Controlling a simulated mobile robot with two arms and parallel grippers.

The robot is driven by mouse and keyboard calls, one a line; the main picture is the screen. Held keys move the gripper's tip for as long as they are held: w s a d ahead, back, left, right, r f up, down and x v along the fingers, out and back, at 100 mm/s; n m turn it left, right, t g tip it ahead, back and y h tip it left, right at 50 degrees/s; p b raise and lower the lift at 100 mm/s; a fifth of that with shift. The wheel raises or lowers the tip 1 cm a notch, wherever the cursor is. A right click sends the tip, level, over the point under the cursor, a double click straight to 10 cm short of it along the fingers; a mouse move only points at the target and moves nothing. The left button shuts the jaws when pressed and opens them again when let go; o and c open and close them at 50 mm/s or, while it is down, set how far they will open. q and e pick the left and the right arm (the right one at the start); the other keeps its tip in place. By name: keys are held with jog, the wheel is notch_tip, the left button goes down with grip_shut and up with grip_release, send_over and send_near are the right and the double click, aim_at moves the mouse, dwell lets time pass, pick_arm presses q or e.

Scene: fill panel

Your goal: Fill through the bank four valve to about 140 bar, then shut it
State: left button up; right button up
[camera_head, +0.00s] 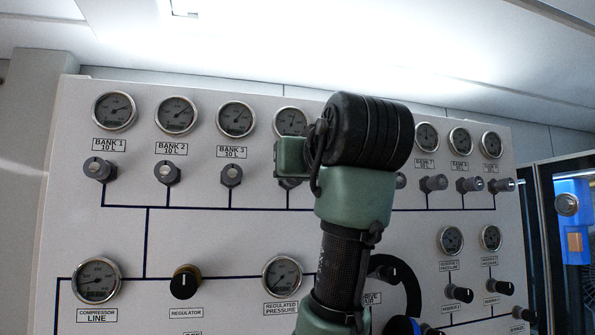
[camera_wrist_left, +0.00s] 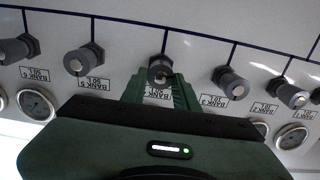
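The bank four valve (camera_wrist_left: 160,68) is a grey knob with a light end face. It shows upside down in the left wrist view, above its label (camera_wrist_left: 156,92). My left gripper (camera_wrist_left: 158,84) has its two green fingers apart, one on each side of this knob. I cannot tell whether they touch it. In the head view, my left arm covers most of this valve. The bank four gauge (camera_head: 290,121) is visible beside my wrist, but its reading is too small to make out. My right gripper is not in view.
The bank three valve (camera_head: 231,175) and the bank five valve (camera_wrist_left: 82,60) are close neighbours. Below are a regulator knob (camera_head: 185,282), a regulated pressure gauge (camera_head: 282,276) and a compressor line gauge (camera_head: 97,280). My arm hides part of the panel's middle. A dark-framed cabinet (camera_head: 566,205) stands at right.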

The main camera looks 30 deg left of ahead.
pick_arm(q)
jog(key=shift+a, duration=0.1)
grip_shut()
jog(key=shift+n+b, duration=0.7)
jog(key=shift+n, duration=0.3)
